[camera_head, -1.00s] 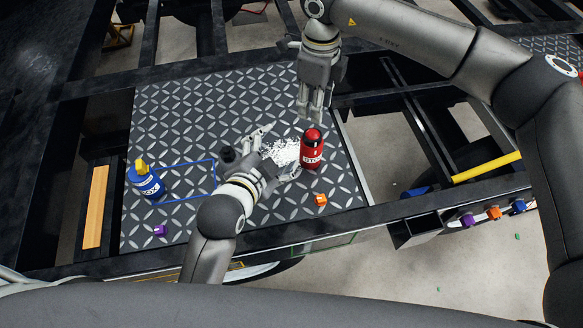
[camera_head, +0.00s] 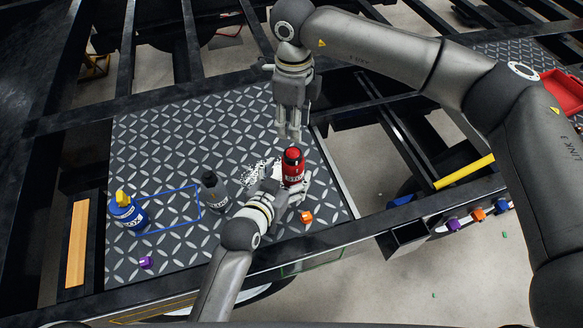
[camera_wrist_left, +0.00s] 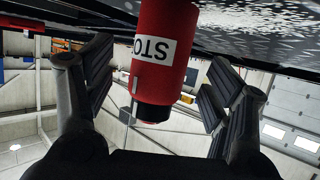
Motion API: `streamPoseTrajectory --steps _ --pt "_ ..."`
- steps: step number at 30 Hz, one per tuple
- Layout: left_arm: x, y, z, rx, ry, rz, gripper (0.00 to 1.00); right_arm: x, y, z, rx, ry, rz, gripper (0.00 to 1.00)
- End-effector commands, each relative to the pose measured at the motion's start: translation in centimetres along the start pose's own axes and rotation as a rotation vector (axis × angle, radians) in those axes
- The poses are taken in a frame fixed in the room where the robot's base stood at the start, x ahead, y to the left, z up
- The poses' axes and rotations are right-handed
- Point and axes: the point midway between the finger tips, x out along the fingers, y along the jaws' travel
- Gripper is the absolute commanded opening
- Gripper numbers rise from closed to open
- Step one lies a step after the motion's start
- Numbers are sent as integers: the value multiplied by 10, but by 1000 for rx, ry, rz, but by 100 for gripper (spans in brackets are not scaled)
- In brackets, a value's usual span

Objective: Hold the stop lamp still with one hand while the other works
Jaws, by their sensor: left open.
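The stop lamp (camera_head: 292,165) is a red cylinder with a dark band and a white label, upright on the diamond plate (camera_head: 160,150). My left gripper (camera_head: 291,196) is open at the lamp's lower side. In the left wrist view the lamp (camera_wrist_left: 165,45) hangs upside down in the picture between the spread fingers (camera_wrist_left: 158,90), with gaps showing on both sides. My right gripper (camera_head: 289,138) points down just above the lamp's top. Its fingers are close together; whether they are shut or touch the lamp is unclear.
A dark bottle (camera_head: 214,190) stands left of my left gripper. A blue bottle with a yellow cap (camera_head: 127,212) stands at the left by a blue rectangle outline (camera_head: 170,229). White scraps (camera_head: 255,172), an orange block (camera_head: 306,217) and a purple block (camera_head: 146,262) lie on the plate.

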Motion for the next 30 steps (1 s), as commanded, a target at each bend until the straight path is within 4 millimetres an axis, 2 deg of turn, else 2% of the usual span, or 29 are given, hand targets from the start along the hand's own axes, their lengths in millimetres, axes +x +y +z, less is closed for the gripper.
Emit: streamPoseTrajectory --steps 3,9,21,30 --pt "19 0 -1 0 -1 0 76 0 0 0 0 0 0 36" --pt "38 -1 0 1 -1 -1 76 0 0 0 0 0 0 36" --pt "43 0 0 2 -1 -1 76 0 0 0 0 0 0 36" --pt "43 0 0 2 -1 -1 38 0 0 0 0 0 0 36"
